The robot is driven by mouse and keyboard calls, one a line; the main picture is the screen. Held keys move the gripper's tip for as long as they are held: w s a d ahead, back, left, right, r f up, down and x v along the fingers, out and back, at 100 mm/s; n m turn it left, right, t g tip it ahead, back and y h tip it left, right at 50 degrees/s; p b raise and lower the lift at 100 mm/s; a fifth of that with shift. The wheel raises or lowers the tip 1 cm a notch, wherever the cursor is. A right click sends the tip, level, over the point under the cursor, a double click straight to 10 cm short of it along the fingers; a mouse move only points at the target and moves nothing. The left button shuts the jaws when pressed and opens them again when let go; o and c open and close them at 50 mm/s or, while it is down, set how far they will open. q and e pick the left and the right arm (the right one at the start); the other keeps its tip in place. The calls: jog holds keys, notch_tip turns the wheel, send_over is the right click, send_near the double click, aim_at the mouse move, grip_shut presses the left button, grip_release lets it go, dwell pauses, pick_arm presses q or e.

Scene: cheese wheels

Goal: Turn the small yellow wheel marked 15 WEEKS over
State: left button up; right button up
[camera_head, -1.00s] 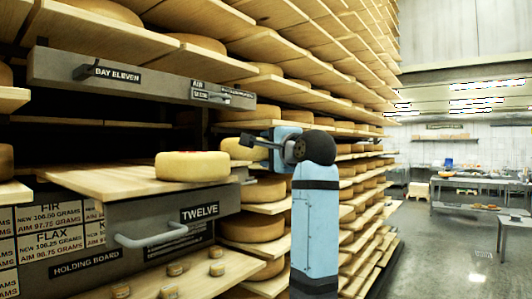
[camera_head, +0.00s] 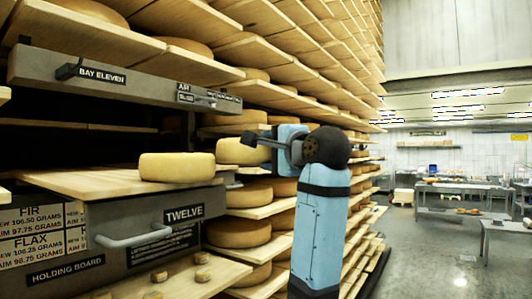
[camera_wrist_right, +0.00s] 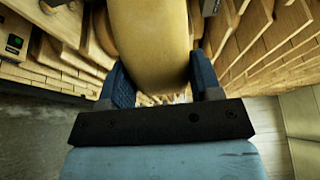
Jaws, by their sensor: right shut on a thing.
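My right gripper (camera_head: 252,147) reaches in from the lower right, in front of the shelving. It is shut on a yellow cheese wheel (camera_head: 242,152), which shows partly behind the fingers. In the right wrist view the wheel (camera_wrist_right: 155,40) fills the space between the two blue fingers. No 15 WEEKS mark can be read on it. Another pale yellow wheel (camera_head: 178,167) lies flat on the wooden holding board (camera_head: 90,183), left of the held wheel and apart from it. My left gripper is not in view.
Shelves of large wheels (camera_head: 240,232) rise behind and beside the board. A grey drawer front with a handle (camera_head: 140,237) hangs below it. Several tiny wheels (camera_head: 159,276) lie on a lower board. Open floor (camera_head: 430,260) and steel tables (camera_head: 465,190) are at the right.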

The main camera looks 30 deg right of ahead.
jog(key=s, duration=0.6)
jog(key=shift+s+p, duration=0.35)
jog(key=shift+p, duration=0.05)
jog(key=shift+a+r, duration=0.1)
dwell(0.8)
